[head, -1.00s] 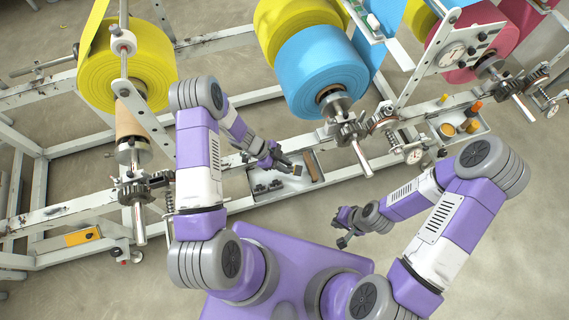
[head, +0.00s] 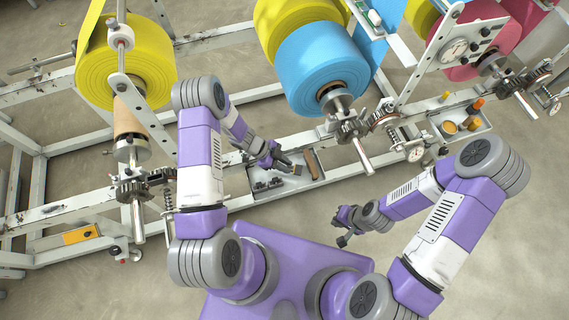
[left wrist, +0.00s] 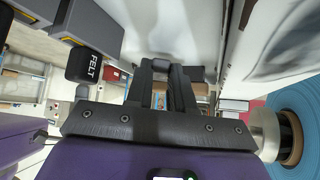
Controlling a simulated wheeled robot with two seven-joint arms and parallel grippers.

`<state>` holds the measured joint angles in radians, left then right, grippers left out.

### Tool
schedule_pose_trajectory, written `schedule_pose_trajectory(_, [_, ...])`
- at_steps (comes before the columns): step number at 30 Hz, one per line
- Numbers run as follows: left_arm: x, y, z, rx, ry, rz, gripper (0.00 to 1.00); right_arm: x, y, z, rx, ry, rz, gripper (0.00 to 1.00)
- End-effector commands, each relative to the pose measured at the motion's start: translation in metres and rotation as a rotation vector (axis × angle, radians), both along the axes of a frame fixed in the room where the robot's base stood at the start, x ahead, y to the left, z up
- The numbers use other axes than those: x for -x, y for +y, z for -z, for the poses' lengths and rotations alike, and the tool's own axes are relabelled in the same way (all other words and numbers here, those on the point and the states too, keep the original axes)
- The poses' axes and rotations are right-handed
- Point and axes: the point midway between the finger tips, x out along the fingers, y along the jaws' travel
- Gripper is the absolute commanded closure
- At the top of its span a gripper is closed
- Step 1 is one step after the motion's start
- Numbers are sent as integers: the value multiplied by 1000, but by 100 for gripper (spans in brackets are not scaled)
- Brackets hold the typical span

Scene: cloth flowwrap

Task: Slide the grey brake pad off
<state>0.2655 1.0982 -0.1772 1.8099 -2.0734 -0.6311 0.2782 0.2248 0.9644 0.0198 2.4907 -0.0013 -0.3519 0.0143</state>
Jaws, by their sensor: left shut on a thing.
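My left gripper (head: 287,166) is over the small grey tray (head: 258,199) on the machine's front rail. Its jaws are shut on a small grey block at its tips, which I take to be the grey brake pad (head: 298,169). In the left wrist view, the left gripper (left wrist: 168,85) points away from the camera, and a dark grey block (left wrist: 190,73) shows at its fingertips, partly hidden by them. I cannot tell what the pad still touches. My right gripper (head: 342,228) hangs empty in front of the rail, its fingers apart.
A brown strip (head: 313,163) and dark small parts (head: 268,185) lie in the tray. A blue roll (head: 320,70) and its spindle (head: 350,130) stand behind. A dark block marked FELT (left wrist: 90,65) shows in the left wrist view.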

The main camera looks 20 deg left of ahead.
Motion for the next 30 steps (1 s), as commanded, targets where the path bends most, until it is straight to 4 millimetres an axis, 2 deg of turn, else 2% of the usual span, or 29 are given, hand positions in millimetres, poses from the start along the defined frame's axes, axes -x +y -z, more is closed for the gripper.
schedule_pose_trajectory(10, [0, 0, 3, 0, 0, 0, 100, 0, 0, 2, 0, 0, 0, 100])
schedule_pose_trajectory(11, [0, 0, 3, 0, 0, 0, 76, 0, 0, 2, 0, 0, 0, 100])
schedule_pose_trajectory(15, [0, 0, 3, 0, 0, 0, 55, 0, 0, 2, 0, 0, 0, 100])
schedule_pose_trajectory(17, [0, 0, 3, 0, -1, -1, 48, 0, 0, 2, 0, 0, 0, 100])
schedule_pose_trajectory(25, [0, 1, 2, 0, -1, -1, 48, 0, 0, 2, 0, 0, 0, 100])
schedule_pose_trajectory(30, [0, 13, -13, -2, -2, -2, 48, 0, 0, -6, 0, 0, 0, 100])
